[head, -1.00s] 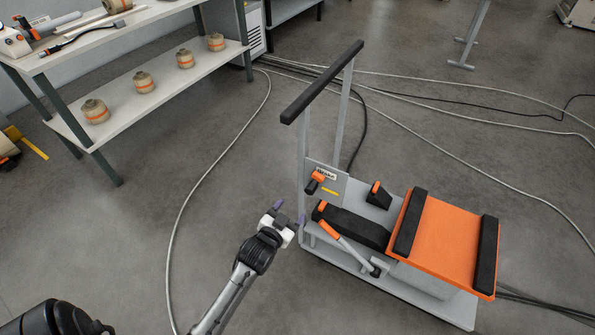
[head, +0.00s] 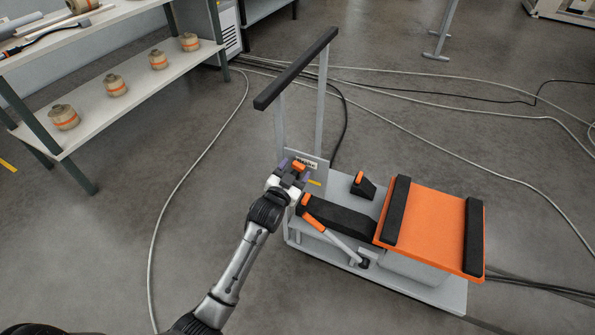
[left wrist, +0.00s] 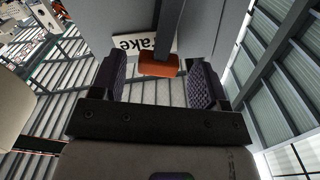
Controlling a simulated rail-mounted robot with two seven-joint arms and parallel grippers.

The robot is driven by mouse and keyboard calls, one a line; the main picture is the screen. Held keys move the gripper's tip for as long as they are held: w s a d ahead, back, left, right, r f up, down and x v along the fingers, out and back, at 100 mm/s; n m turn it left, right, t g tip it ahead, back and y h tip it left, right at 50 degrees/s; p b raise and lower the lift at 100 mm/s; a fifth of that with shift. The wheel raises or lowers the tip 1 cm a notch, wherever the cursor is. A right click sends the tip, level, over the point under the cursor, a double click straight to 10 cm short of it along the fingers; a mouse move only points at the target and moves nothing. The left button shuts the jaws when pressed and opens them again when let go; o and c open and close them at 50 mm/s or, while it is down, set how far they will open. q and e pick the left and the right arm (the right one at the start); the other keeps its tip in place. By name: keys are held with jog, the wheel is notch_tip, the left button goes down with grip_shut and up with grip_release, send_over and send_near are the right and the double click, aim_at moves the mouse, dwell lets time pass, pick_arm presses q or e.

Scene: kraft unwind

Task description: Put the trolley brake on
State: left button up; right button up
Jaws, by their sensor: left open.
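The grey trolley (head: 410,289) stands on the floor, with an upright panel below its black push handle (head: 296,68). A dark brake lever with an orange end (head: 299,165) sticks out from this panel, by a white label (head: 308,162) and a yellow strip. My left gripper (head: 295,172) is open at the lever. In the left wrist view, the orange end (left wrist: 158,66) lies between the tips of the purple-padded fingers of the left gripper (left wrist: 158,84), with gaps visible at both sides. The "Brake" label (left wrist: 142,44) shows behind it. My right gripper is not in view.
The trolley carries an orange deck (head: 437,225) with black pads. An orange-gripped lever (head: 330,228) and a black pedal (head: 363,186) are close to the panel. A shelf (head: 128,98) with tape rolls stands at left. Cables (head: 420,101) cross the floor behind.

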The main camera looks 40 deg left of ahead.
pick_arm(q)
jog(key=shift+b+x, duration=0.35)
jog(key=shift+x, duration=0.8)
jog(key=shift+d, duration=0.1)
jog(key=shift+c, duration=0.4)
grip_shut()
jog(key=shift+d, duration=0.1)
